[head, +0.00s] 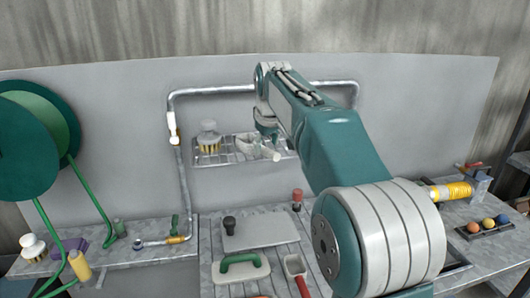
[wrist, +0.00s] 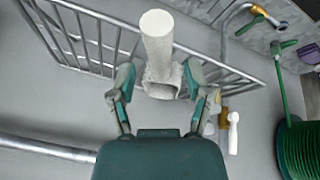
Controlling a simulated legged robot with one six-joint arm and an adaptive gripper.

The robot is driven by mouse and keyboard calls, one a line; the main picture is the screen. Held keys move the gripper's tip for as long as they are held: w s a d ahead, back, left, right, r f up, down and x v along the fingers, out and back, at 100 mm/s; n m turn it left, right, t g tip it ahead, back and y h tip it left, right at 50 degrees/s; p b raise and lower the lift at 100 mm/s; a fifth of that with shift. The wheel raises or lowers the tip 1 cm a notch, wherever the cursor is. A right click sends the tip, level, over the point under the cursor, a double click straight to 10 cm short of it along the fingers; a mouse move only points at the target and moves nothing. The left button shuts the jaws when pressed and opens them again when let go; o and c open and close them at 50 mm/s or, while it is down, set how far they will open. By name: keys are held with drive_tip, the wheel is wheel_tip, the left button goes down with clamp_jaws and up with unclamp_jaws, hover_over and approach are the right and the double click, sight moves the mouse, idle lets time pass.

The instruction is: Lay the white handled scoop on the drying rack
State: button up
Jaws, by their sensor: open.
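The white handled scoop (head: 249,144) is at the wire drying rack (head: 225,158) on the back panel, its round handle sticking out toward the front right. In the wrist view its thick white handle (wrist: 157,38) points up the picture and its bowl (wrist: 160,82) lies between my fingers. The rack bars (wrist: 100,40) run behind it. My gripper (wrist: 159,78) is open, a finger on each side of the bowl, with gaps visible. In the head view my gripper (head: 266,123) is just above the scoop and partly hides it. Exact contact with the bars is unclear.
A brush with yellow bristles (head: 209,138) stands on the rack's left part. A metal pipe (head: 181,190) runs up the panel to the left and across above. The bench (head: 205,240) below holds a green-handled float (head: 241,268), a red-handled tool (head: 297,268) and other tools.

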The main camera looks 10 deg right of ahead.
drive_tip(key=v, duration=0.8)
drive_tip(key=shift+r, duration=0.2)
drive_tip(key=shift+s, duration=0.1)
drive_tip(key=s+f+m, duration=0.1)
drive_tip(key=s+f, duration=0.2)
drive_tip(key=s, duration=0.6)
drive_tip(key=s+f+m, duration=0.2)
drive_tip(key=s+f, duration=0.1)
drive_tip(key=s, duration=0.5)
drive_tip(key=s+f+m, duration=0.2)
drive_tip(key=s+f, duration=1.2)
drive_tip(key=s, duration=0.1)
drive_tip(key=shift+s+d+f+t, duration=0.2)
drive_tip(key=shift+d+t, duration=0.05)
drive_tip(key=shift+t, duration=0.15)
